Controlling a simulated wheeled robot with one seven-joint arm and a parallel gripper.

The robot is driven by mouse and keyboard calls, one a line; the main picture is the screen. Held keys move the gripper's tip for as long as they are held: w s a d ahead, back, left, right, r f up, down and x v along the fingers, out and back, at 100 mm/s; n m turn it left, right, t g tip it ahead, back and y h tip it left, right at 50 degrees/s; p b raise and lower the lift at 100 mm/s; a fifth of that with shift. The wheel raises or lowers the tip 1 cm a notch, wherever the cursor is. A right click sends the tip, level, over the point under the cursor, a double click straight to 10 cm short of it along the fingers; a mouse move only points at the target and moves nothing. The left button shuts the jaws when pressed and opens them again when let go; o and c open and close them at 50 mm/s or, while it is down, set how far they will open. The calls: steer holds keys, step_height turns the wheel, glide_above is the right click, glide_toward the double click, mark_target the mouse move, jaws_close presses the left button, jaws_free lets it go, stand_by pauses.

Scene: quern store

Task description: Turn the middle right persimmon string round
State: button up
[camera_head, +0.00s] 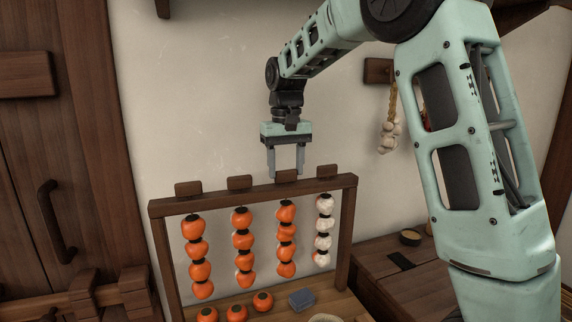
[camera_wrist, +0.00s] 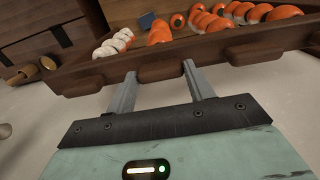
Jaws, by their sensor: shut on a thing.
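The middle right persimmon string (camera_head: 286,240) hangs third from the left in a wooden rack (camera_head: 160,207). Its fruits look orange on the side facing the head camera. Above it, a wooden tab (camera_head: 287,176) sits on the top bar. My gripper (camera_head: 286,174) points down from above, its two fingers shut on this tab, one at each end. The wrist view shows the fingers on either side of the tab (camera_wrist: 160,72), with the string (camera_wrist: 160,33) beyond the bar.
The two left strings (camera_head: 196,253) (camera_head: 241,250) are orange, the second paler low down. The far right string (camera_head: 323,232) is whitish. Loose persimmons (camera_head: 236,312) and a blue-grey block (camera_head: 302,299) lie below. Garlic (camera_head: 389,135) hangs on the wall at right.

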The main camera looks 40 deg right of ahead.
steer(key=o, duration=1)
step_height(320, 180, up, 17)
steer(key=shift+r+b, duration=0.2)
steer(key=shift+b, duration=0.45)
